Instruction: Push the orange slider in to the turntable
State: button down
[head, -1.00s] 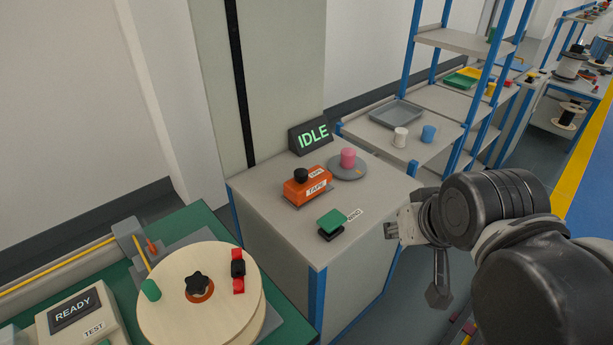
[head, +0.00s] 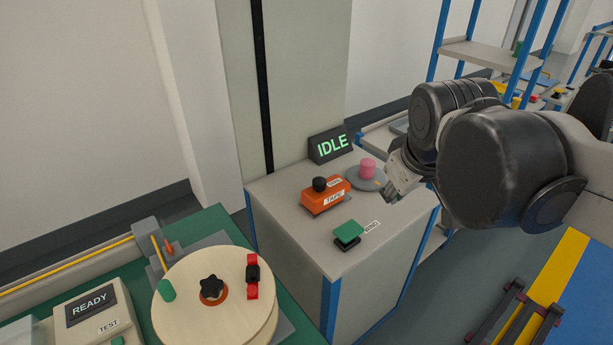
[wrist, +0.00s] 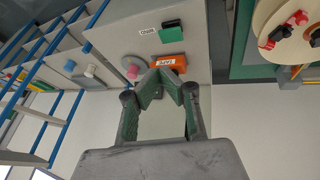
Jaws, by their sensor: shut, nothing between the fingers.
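The orange slider (head: 325,197), marked TAPE with a black knob on top, sits on the grey cabinet top. The grey turntable (head: 357,184) with a pink cylinder (head: 367,168) on it is just behind and to the right of the slider. In the wrist view the slider (wrist: 171,62) shows just beyond the fingertips, with the turntable (wrist: 131,66) to its left. My gripper (head: 389,196) is to the right of the turntable in the head view, apart from the slider. Its fingers (wrist: 158,85) meet at the tips and hold nothing.
A green button block (head: 348,233) stands on the cabinet's front part. An IDLE display (head: 330,146) stands behind the slider. A large wooden disc (head: 215,305) and a READY box (head: 90,305) are on the green bench at left. A blue-framed shelf (head: 480,52) stands behind right.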

jog(key=w+a+f+n+g+h, duration=0.1)
jog(key=w+a+n, duration=0.4)
jog(key=w, duration=0.4)
jog(key=w+a+f+n+g+h, duration=0.1)
jog(key=w+a+n, duration=0.4)
jog(key=w, duration=0.5)
jog(key=w+a+f+n+g+h, duration=0.1)
jog(key=w+a+f+n, duration=0.6)
jog(key=w+a+f, duration=0.3)
notch_tip(320, 180, down, 2)
jog(key=shift+w+a+f+g+h, duration=0.2)
jog(key=shift+w+a+g+h, duration=0.15)
jog(key=shift+a, duration=0.75)
jog(key=shift+f, duration=0.1)
send_near(313, 192)
notch_tip(313, 192, down, 4)
jog(key=a, duration=0.3)
jog(key=d, duration=0.3)
jog(key=shift+w+d+f, duration=0.15)
jog(key=shift+f, duration=0.05)
jog(key=shift+w+d, duration=0.25)
jog(key=shift+d, duration=0.25)
